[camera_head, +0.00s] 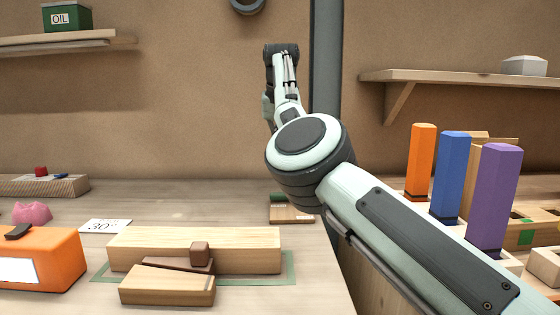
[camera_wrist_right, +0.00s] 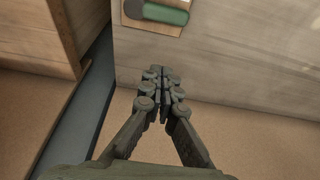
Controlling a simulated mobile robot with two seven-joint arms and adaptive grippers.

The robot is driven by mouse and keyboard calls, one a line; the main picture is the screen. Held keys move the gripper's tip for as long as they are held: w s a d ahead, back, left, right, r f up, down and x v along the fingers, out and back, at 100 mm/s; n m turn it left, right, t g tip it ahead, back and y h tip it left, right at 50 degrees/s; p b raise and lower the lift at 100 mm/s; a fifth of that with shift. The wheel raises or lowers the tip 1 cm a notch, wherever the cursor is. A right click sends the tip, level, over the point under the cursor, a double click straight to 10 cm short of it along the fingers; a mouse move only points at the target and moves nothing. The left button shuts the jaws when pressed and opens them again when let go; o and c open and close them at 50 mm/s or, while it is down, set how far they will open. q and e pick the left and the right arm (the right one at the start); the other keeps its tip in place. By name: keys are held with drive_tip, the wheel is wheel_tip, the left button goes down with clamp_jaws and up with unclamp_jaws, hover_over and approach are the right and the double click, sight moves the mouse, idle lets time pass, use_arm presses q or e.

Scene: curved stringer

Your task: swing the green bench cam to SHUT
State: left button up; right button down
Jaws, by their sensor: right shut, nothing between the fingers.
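The green bench cam (camera_head: 277,197) shows as a small green part on a wooden block on the bench, just left of my right arm, which hides part of it. In the right wrist view the cam (camera_wrist_right: 165,13) is a rounded green bar lying along a wooden plate, cut by the top edge. My right gripper (camera_wrist_right: 160,75) is shut and empty, with its fingertips apart from the cam, below it in that picture. My left gripper is not in view. I cannot read any SHUT mark.
A long wooden block assembly (camera_head: 195,250) lies on a green-edged mat at the front. An orange box (camera_head: 40,258) and pink object (camera_head: 32,212) are at left. Orange, blue and purple posts (camera_head: 495,200) stand at right. A dark vertical post (camera_head: 327,60) rises behind my arm.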

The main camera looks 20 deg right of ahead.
drive_tip(key=x, duration=0.8)
drive_tip(key=shift+f, duration=0.15)
drive_tip(key=shift+s+a+b, duration=0.1)
drive_tip(key=shift+s+b, duration=0.05)
drive_tip(key=shift+b, duration=0.2)
drive_tip(key=shift+s+a+b, duration=0.25)
drive_tip(key=shift+s+b, duration=0.1)
drive_tip(key=shift+s, duration=0.4)
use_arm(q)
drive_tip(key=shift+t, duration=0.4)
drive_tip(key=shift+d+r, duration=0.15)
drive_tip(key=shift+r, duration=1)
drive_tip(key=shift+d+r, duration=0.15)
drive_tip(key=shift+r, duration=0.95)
use_arm(e)
drive_tip(key=shift+s+a, duration=0.2)
drive_tip(key=shift+s, duration=0.75)
